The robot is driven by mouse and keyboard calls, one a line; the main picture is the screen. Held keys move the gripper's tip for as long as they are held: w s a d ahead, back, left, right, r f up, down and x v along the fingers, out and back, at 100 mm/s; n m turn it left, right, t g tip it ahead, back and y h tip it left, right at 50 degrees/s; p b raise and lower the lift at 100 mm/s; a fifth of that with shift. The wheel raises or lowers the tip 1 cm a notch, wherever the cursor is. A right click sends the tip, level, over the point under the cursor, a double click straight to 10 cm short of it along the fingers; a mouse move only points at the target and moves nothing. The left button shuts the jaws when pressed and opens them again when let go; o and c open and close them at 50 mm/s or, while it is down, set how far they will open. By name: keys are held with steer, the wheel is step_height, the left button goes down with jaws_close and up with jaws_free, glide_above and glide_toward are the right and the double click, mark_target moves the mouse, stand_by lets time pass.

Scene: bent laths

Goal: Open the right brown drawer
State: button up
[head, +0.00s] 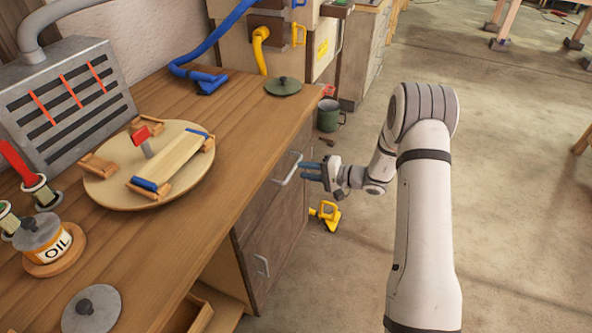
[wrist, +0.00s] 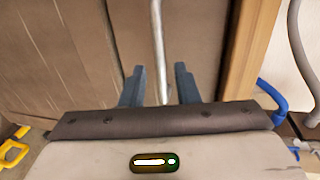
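The brown drawer front (head: 266,203) is in the cabinet side below the worktop and looks closed. Its pale metal bar handle (head: 288,169) is near the top; the bar also shows in the wrist view (wrist: 158,45). My gripper (head: 306,170) is just right of this handle, pointing at it. In the wrist view my gripper (wrist: 158,78) is open, its two blue-grey fingers apart, and the bar runs into the gap between them. I see no finger pressed against the bar.
Below is another front with a handle (head: 263,265). The wooden worktop (head: 235,130) holds a round board, an oil tin and lids. A yellow object (head: 327,216) lies on the floor below my gripper. The floor to the right is mostly clear.

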mark_target(294, 167)
steer(key=x, duration=0.5)
steer(key=shift+r, duration=0.1)
jaws_close()
stand_by(0.3)
